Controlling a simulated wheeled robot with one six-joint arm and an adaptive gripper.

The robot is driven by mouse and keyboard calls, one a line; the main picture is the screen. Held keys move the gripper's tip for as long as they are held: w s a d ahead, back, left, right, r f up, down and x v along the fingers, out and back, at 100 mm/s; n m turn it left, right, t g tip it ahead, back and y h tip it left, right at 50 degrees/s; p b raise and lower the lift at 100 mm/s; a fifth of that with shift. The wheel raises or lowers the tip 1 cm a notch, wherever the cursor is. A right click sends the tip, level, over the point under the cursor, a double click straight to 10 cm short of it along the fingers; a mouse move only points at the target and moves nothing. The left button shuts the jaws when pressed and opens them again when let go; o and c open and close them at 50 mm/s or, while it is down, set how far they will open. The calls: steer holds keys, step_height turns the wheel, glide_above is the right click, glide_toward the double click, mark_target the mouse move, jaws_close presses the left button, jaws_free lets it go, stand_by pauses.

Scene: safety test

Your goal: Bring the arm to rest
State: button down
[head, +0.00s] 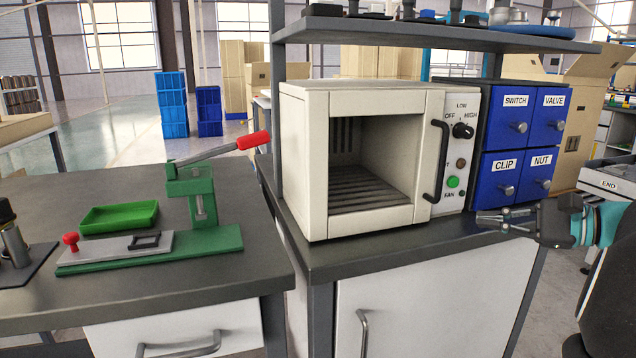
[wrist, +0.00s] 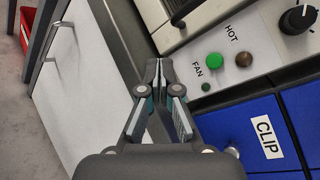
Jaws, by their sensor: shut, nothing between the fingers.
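My gripper (head: 490,219) is at the right in the head view, in front of the blue drawers and just right of the oven's control panel. It points left and its fingers are together with nothing between them. My arm comes in from the right edge in the head view. I cannot tell the exact gap between the fingertips and the bench or drawers.
A beige oven (head: 303,165) with an open front stands on the bench, with a green button (head: 453,182) on its panel. Blue labelled drawers (head: 524,127) stand beside it. A green lever press (head: 191,206) and green tray (head: 119,217) sit on the left bench. A shelf (head: 440,37) hangs above.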

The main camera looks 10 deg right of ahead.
steer(key=a+f+g+y, duration=0.1)
steer(key=a, duration=0.1)
steer(key=a+f+g, duration=0.1)
steer(key=a+g, duration=0.1)
steer(key=a, duration=0.1)
steer(key=a+f+g+y+p, duration=0.1)
steer(key=a+f, duration=0.1)
steer(key=a, duration=0.1)
steer(key=shift+s+a+y, duration=0.2)
steer(key=shift+s+y, duration=0.1)
steer(key=shift+s, duration=0.1)
steer(key=s+a+f+n+g+h+b, duration=0.1)
steer(key=s+a+f+n+g+h, duration=0.3)
steer(key=a, duration=0.3)
steer(key=s+a+f+n+g+h+b, duration=0.1)
steer(key=s+a+f+n+g+h, duration=0.1)
steer(key=s+a+f, duration=0.35)
steer(key=s+a+f+n+t+h+b, duration=0.1)
steer(key=s+f+n+t+h, duration=0.3)
steer(key=n+h, duration=0.4)
steer(key=shift+s+a+f+n+t, duration=0.2)
steer(key=shift+s+f+n+t, duration=0.2)
steer(key=shift+f+n, duration=0.6)
steer(key=shift+r, duration=0.1)
